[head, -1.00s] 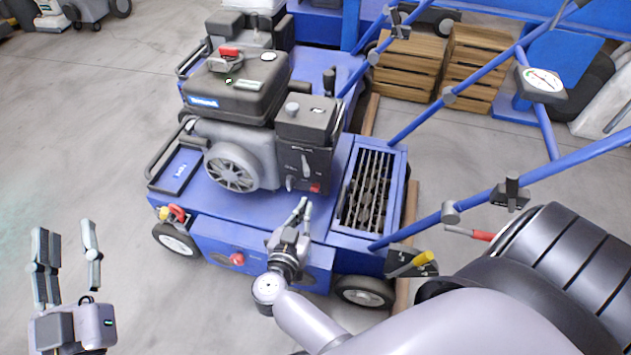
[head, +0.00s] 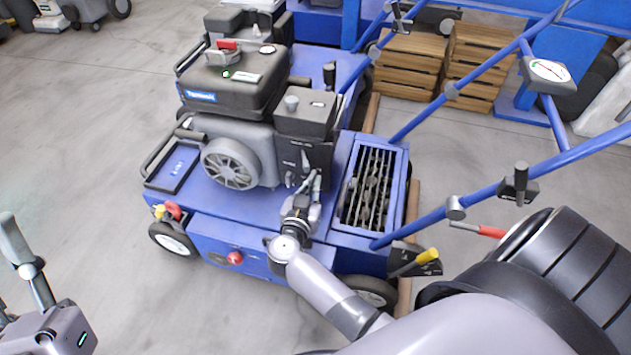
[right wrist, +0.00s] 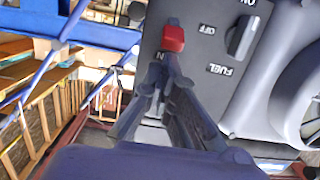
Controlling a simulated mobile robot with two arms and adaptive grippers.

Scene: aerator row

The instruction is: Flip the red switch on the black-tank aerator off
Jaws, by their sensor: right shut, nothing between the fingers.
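The black-tank aerator (head: 225,82) stands before me, with a black tank over a grey engine on a blue deck. Its dark control panel (right wrist: 205,70) fills the upper middle of the right wrist view. The red switch (right wrist: 173,39) sits on that panel; in the head view my right gripper hides it. My right gripper (head: 312,180) is shut and empty, its fingertips close together at the panel. In the right wrist view the fingertips (right wrist: 168,68) are right by the switch; I cannot tell whether they touch it. My left gripper (head: 20,265) is partly cut off at lower left.
A black fuel knob (right wrist: 241,36) is beside the switch. A slatted grille (head: 368,190) lies right of the engine. Blue handle bars (head: 462,80) slant across the right side. Wooden crates (head: 410,65) stand behind. The floor at left is clear.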

